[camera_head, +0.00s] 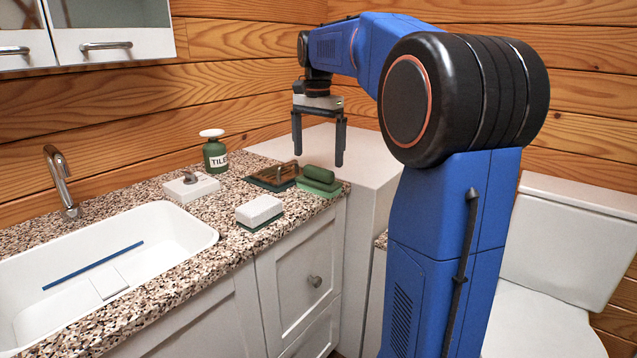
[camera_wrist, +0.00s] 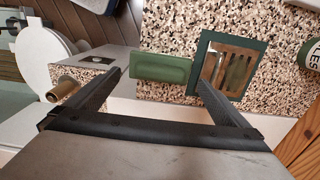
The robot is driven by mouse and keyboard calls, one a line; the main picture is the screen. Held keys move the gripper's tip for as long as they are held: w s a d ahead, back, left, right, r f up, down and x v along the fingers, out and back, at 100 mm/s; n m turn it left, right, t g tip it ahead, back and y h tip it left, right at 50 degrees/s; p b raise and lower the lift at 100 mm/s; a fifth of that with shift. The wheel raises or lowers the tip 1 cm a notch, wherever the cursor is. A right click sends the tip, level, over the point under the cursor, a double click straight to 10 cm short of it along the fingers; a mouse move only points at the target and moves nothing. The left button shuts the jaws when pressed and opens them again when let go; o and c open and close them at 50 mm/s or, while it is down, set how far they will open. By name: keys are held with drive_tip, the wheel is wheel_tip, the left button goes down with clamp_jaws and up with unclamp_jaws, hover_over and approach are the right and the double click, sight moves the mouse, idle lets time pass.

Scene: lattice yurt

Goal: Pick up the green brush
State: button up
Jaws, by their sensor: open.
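The green brush (camera_head: 319,180) lies on the speckled counter near its right end, with a rounded green grip on a flat green base. My gripper (camera_head: 319,157) is above it, pointing down, with its two dark fingers spread and nothing between them. In the wrist view the green brush (camera_wrist: 160,68) shows from above, between and just beyond the open fingertips (camera_wrist: 158,80). The fingers appear apart from it; the exact height gap is hard to tell.
A brown-and-green tray-like item (camera_head: 272,177) lies close left of the brush. A white block on a green base (camera_head: 259,211), a white dish (camera_head: 191,187) and a green bottle (camera_head: 215,153) stand nearby. The sink (camera_head: 30,262) is left; a tall white cabinet (camera_head: 372,185) adjoins the counter.

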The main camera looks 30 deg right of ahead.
sight(319, 168)
drive_tip(key=shift+w+d+f, duration=0.1)
drive_tip(key=shift+f, duration=1.35)
drive_tip(key=shift+d+f, duration=0.1)
drive_tip(key=shift+f, duration=1.35)
drive_tip(key=c, duration=1.3)
wheel_tip(319, 168, up, 10)
drive_tip(key=shift+r, duration=0.1)
